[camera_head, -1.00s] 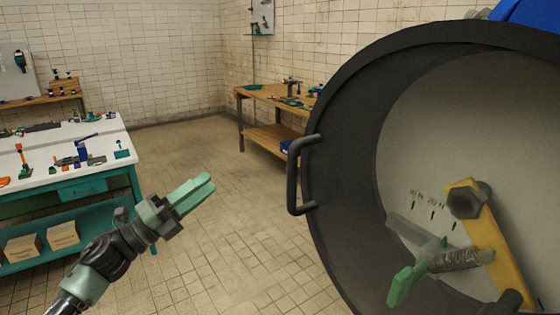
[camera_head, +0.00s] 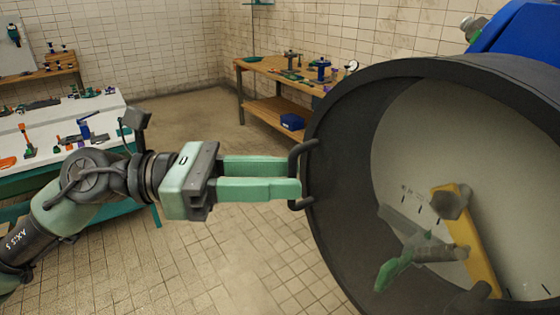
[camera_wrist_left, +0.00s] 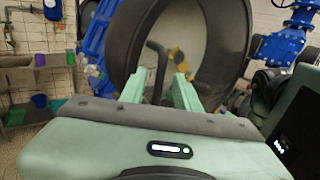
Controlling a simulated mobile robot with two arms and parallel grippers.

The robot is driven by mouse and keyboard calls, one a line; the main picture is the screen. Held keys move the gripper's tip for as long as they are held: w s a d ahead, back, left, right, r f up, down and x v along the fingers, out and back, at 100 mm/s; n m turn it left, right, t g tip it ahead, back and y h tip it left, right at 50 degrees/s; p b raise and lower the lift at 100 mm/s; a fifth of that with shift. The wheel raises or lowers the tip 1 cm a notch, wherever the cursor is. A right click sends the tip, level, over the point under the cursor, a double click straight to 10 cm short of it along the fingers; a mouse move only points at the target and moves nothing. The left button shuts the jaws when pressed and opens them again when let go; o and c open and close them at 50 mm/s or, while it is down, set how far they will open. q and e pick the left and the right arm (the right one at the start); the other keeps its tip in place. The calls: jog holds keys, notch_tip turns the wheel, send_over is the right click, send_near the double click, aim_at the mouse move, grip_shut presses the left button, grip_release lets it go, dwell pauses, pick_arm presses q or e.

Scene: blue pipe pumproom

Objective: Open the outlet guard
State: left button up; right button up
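The outlet guard appears to be the large dark round ring (camera_head: 335,150) on the right of the head view, also in the wrist view (camera_wrist_left: 232,30). Its dark bar handle (camera_head: 295,160) sticks out on its left side; it also shows in the wrist view (camera_wrist_left: 160,65). My left gripper (camera_head: 299,178) is open, its green fingers reaching the handle from the left. In the wrist view the bar shows between the fingers (camera_wrist_left: 158,88); I cannot tell whether they touch it. My right gripper is not in view.
Inside the ring are a pale face, a yellow bar (camera_head: 470,235) with a bolt, and a green-ended part (camera_head: 392,270). A white-topped bench (camera_head: 50,170) stands left, a wooden bench (camera_head: 265,92) behind. Tiled floor (camera_head: 240,270) is free below my arm.

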pick_arm(q)
jog(key=shift+d, duration=0.2)
jog(key=shift+c, duration=0.3)
grip_shut()
dwell(1.1)
